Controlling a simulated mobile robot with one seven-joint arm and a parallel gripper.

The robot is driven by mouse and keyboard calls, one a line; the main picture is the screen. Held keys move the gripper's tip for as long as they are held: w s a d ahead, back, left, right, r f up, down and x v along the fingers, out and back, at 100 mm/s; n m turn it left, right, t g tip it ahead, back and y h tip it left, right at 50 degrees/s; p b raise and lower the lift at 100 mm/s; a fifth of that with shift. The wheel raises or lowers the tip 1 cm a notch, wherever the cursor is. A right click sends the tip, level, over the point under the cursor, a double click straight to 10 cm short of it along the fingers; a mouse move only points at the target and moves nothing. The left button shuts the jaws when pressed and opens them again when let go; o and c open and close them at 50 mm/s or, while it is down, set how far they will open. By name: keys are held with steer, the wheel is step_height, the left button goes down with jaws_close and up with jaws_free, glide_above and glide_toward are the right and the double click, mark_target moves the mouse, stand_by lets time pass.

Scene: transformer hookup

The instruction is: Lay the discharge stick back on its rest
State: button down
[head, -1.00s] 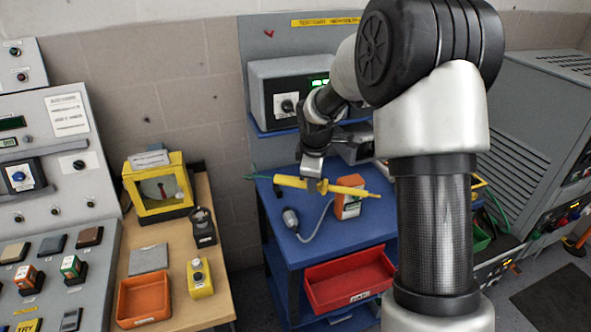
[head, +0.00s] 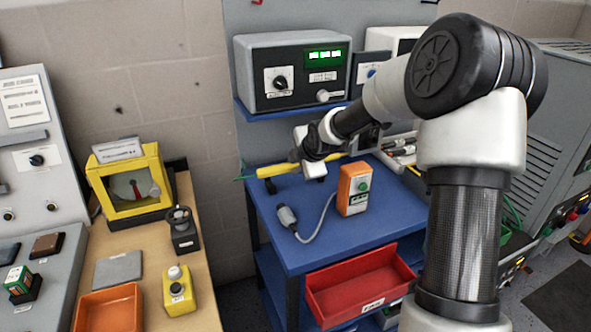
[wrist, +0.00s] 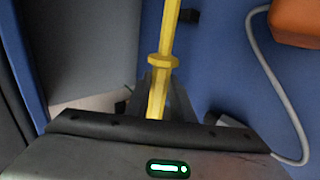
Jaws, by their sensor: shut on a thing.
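The yellow discharge stick (head: 278,170) lies roughly level across my gripper (head: 314,172), over the back left of the blue bench (head: 375,225). A green lead runs from its left end. In the wrist view the stick (wrist: 169,32) runs up the picture, with a wider collar just beyond my fingers. My gripper (wrist: 158,98) is shut on the stick's handle. My wrist hides part of the stick in the head view. I cannot clearly make out the stick's rest, or whether the stick touches anything below.
An orange handheld box (head: 353,190) and a grey plug on a cable (head: 288,217) lie on the bench in front of the stick. A grey meter unit (head: 292,75) stands on a shelf behind. A red bin (head: 360,282) sits lower at the front.

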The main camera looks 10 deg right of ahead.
steer(key=b+x, duration=0.3)
steer(key=x, duration=0.3)
steer(key=shift+w, duration=0.25)
steer(key=shift+f+b, duration=0.85)
steer(key=shift+f, duration=0.15)
steer(key=c, duration=1.5)
jaws_free()
steer(key=shift+o, duration=0.2)
steer(key=shift+s, duration=0.1)
steer(key=p+v, duration=0.5)
steer(key=v, duration=1.2)
steer(key=shift+r+p, duration=0.15)
steer(key=shift+p, duration=0.15)
steer(key=shift+a, duration=0.1)
